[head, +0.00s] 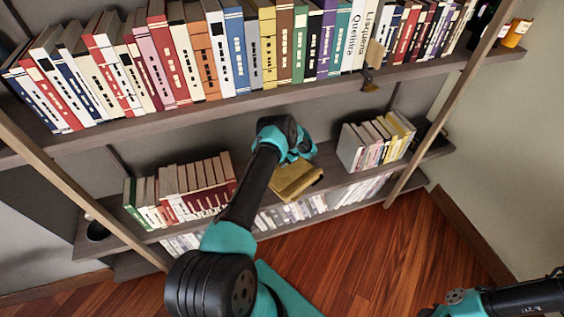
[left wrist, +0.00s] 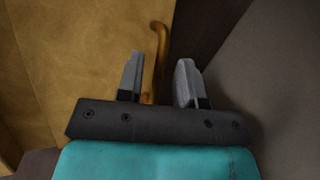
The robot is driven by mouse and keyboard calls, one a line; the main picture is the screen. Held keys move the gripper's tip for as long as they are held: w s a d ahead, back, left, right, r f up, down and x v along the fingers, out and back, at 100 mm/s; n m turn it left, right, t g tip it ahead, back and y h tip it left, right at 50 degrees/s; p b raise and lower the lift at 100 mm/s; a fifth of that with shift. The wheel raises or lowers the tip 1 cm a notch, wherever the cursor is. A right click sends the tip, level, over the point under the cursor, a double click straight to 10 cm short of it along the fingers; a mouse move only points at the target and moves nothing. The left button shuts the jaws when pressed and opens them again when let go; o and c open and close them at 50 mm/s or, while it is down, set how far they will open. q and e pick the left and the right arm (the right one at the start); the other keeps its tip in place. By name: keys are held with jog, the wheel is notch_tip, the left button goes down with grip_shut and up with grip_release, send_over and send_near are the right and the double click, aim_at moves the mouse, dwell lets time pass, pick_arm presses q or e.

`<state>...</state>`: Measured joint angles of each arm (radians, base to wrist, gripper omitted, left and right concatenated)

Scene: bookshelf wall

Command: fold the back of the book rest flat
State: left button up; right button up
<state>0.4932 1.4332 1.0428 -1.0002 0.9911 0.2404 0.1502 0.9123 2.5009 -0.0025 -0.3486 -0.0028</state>
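The book rest (head: 297,182) is a gold-brown panel on the lower shelf, between two groups of books, partly covered by my left arm in the head view. In the left wrist view its broad tan surface (left wrist: 75,50) fills the left side. A curved brown piece (left wrist: 159,40) stands out near its edge. My left gripper (left wrist: 158,75) is open, with the curved piece showing between its fingers; I cannot tell whether they touch it. In the head view the left fingers are hidden behind the wrist. Part of my right arm shows at the lower right, but its gripper is out of view.
The upper shelf (head: 230,107) is full of books above my left arm. Red and white books (head: 195,187) stand left of the rest, and grey and yellow books (head: 378,140) stand right. A slanted wooden post (head: 440,110) is at the right. The floor (head: 370,250) is clear.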

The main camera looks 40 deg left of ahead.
pick_arm(q)
jog(key=shift+d, duration=0.1)
jog(key=shift+w+d+r, duration=0.2)
jog(key=shift+w+r, duration=0.05)
jog(key=shift+r, duration=0.2)
jog(key=shift+v, duration=1.05)
jog(key=w+d, duration=0.3)
jog(key=w, duration=0.1)
jog(key=w+d, duration=0.4)
jog(key=shift+w+d, duration=0.1)
jog(key=shift+d, duration=0.2)
jog(key=shift+w+d, duration=0.15)
jog(key=shift+d, duration=0.05)
